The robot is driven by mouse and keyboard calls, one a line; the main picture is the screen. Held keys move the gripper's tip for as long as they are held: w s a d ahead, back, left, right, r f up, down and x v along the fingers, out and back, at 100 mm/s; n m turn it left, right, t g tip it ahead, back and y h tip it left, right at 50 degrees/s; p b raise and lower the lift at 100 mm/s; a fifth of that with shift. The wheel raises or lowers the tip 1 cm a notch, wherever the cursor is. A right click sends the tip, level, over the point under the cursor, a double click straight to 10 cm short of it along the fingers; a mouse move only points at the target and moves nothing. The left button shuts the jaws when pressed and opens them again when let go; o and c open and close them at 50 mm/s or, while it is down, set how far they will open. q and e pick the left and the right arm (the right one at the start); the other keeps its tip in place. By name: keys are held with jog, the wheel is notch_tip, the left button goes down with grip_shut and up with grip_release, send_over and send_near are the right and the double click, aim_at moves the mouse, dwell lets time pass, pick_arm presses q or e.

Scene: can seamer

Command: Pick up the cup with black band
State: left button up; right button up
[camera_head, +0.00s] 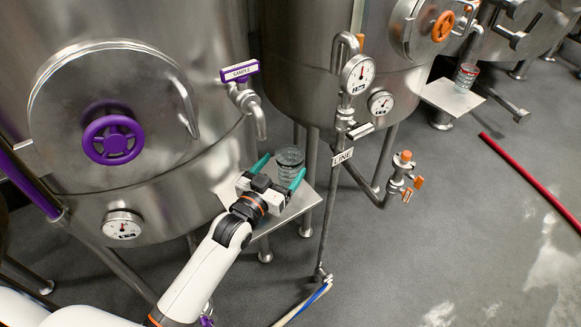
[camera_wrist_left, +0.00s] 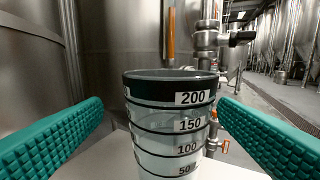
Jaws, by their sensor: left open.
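The cup with the black band (camera_head: 290,160) stands upright on a small metal shelf (camera_head: 311,195) below the tap of the left tank. In the left wrist view the cup (camera_wrist_left: 168,130) is clear, with a black band at its rim and printed marks from 50 to 200. My left gripper (camera_head: 279,171) is open, its green fingers on either side of the cup. In the left wrist view the open fingers (camera_wrist_left: 165,130) flank the cup with a gap on each side. My right gripper is not in view.
A tap with a purple handle (camera_head: 240,71) is just above the cup. A pipe with a LINE tag (camera_head: 342,157) and gauges stands to its right. Another cup with a red band (camera_head: 466,76) sits on a shelf further right. A red hose (camera_head: 530,180) lies on the floor.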

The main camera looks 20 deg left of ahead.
aim_at(296, 154)
pick_arm(q)
jog(key=shift+w+d+r, duration=0.15)
jog(key=shift+w, duration=0.25)
jog(key=x, duration=0.1)
jog(key=p+x, duration=0.1)
jog(key=x, duration=0.1)
jog(key=shift+w+d+r, duration=0.15)
jog(key=shift+w+d, duration=0.05)
jog(key=shift+d, duration=0.15)
jog(key=shift+w+d, duration=0.15)
jog(key=shift+w, duration=0.35)
jog(key=shift+s, duration=0.1)
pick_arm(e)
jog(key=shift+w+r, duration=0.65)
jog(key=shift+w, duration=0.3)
pick_arm(q)
jog(key=c, duration=1.1)
jog(key=shift+o, duration=0.2)
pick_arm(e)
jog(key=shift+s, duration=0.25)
